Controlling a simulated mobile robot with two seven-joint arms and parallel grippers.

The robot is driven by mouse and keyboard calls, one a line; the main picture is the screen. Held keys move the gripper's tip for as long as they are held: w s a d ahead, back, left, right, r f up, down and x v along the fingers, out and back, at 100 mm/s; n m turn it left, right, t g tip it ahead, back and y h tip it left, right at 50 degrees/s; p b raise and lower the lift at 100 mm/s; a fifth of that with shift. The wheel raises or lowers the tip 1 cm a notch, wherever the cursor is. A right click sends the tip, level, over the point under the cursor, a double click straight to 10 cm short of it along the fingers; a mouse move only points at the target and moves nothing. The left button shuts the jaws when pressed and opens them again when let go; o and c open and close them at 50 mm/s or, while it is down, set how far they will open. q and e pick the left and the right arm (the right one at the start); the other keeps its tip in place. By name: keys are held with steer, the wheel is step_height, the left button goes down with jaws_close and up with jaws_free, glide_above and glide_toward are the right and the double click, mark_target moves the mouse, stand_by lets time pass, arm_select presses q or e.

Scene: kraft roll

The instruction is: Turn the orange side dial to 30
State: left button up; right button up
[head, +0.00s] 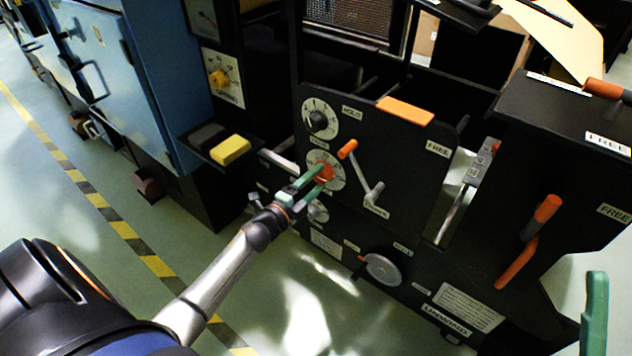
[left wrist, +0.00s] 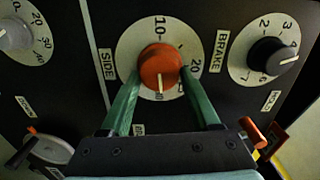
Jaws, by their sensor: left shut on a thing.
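The orange side dial (head: 325,173) sits on the black front panel, below a black knob. My left gripper (head: 310,182) reaches it from the lower left. In the left wrist view, its green fingers (left wrist: 161,78) are shut on the orange dial (left wrist: 158,62), one on each side. The dial's white line points down in that view. On its round scale (left wrist: 133,38), 10 shows at the top and 20 at the right; the marks near the line are partly hidden. A green finger of my right gripper (head: 595,312) shows at the lower right edge; its opening cannot be told.
A black brake knob (left wrist: 272,56) and a grey knob (left wrist: 14,35) flank the dial. An orange-tipped lever (head: 348,149) stands close to its right. A yellow block (head: 230,150) lies on a ledge at the left. A grey handwheel (head: 383,270) sits below.

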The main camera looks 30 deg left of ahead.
arm_select(q)
steer(key=shift+f+m, duration=0.1)
steer(key=shift+m, duration=0.6)
steer(key=o, duration=1.4)
steer(key=shift+c, duration=0.2)
steer(key=shift+s, duration=0.1)
steer(key=s+a+p, duration=0.1)
steer(key=s+p, duration=0.1)
steer(key=s, duration=1)
steer(key=shift+s+p, duration=0.2)
steer(key=shift+p, duration=0.15)
